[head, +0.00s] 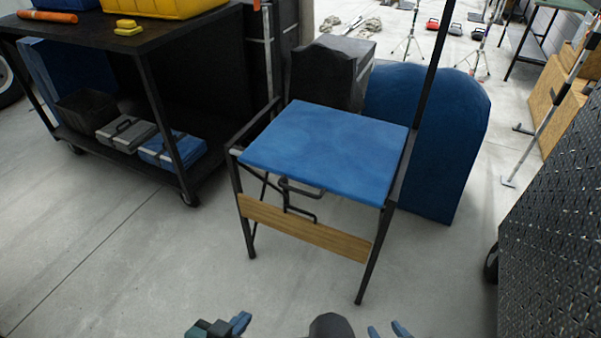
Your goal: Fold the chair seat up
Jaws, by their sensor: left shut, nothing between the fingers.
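The chair (308,238) stands in the middle of the head view, with thin black legs and a wooden slat low across its front. Its blue seat (325,140) lies flat, folded down, and nothing of mine touches it. A bent black bar (300,188) shows under the seat's front edge. My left gripper (222,327) is at the bottom edge, in front of and below the chair, shut and empty. My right gripper (388,330) is at the bottom edge to the right, with its two fingertips apart and nothing seen between them. Both are partly cut off by the frame.
A dark cart (150,50) with cases on its lower shelf stands at the left. A blue padded item (437,115) and a black box (325,78) stand close behind the chair. A textured dark panel (555,220) is at the right. The floor before the chair is clear.

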